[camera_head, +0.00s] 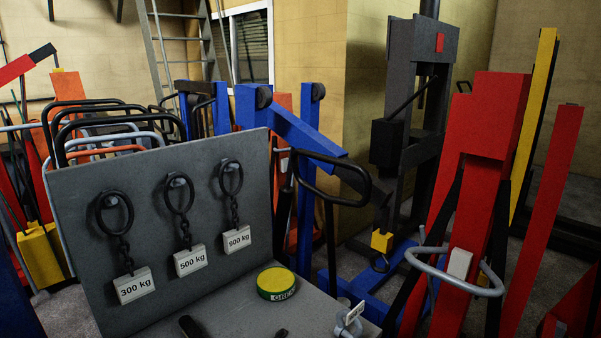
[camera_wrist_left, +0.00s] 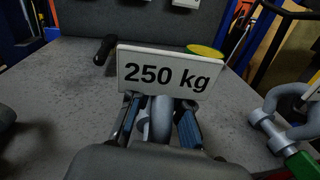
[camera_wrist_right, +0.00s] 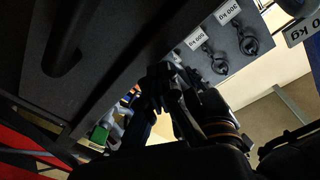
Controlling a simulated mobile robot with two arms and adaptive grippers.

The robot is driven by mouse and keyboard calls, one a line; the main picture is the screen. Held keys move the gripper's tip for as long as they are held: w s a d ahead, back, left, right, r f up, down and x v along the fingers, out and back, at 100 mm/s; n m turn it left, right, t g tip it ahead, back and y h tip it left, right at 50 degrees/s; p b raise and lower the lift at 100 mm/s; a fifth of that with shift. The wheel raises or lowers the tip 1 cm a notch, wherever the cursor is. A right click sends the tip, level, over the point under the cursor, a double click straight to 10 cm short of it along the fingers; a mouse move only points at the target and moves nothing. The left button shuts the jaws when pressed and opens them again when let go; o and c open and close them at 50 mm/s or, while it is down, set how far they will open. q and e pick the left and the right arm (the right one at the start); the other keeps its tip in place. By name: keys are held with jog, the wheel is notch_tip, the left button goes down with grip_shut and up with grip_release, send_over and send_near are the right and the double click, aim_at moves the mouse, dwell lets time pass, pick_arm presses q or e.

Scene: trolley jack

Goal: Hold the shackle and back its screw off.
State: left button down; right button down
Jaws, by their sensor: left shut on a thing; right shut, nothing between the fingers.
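My left gripper (camera_wrist_left: 160,112) is shut on a grey rounded metal piece (camera_wrist_left: 161,120), which looks like the bow of a shackle. A white 250 kg tag (camera_wrist_left: 170,74) stands just beyond the fingers and hides the rest of it; its screw cannot be seen. Another grey shackle (camera_wrist_left: 266,118) with a green end lies to the right in the left wrist view. A shackle with a white tag (camera_head: 350,316) shows at the bench's front edge in the head view. My right gripper (camera_wrist_right: 165,82) is shut and empty in the dark right wrist view. Neither gripper shows clearly in the head view.
The grey bench (camera_head: 225,310) carries a yellow-and-green tin (camera_head: 276,283) and a black handle (camera_wrist_left: 104,49). Its upright board (camera_head: 150,185) holds rings and chains with 300, 500 and 900 kg tags. Blue and red lifting gear (camera_head: 480,170) crowds the right side.

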jog(key=shift+w+d+f, duration=0.25)
jog(key=shift+w+d, duration=0.1)
jog(key=shift+d, duration=0.05)
jog(key=shift+w+d, duration=0.1)
dwell(0.4)
jog(key=v, duration=0.6)
jog(key=shift+f, duration=0.4)
jog(key=w+a+r, duration=0.1)
jog(key=w+a, duration=0.1)
jog(key=a, duration=0.4)
jog(key=shift+w+r, duration=0.2)
jog(key=shift+w, duration=0.1)
dwell(0.6)
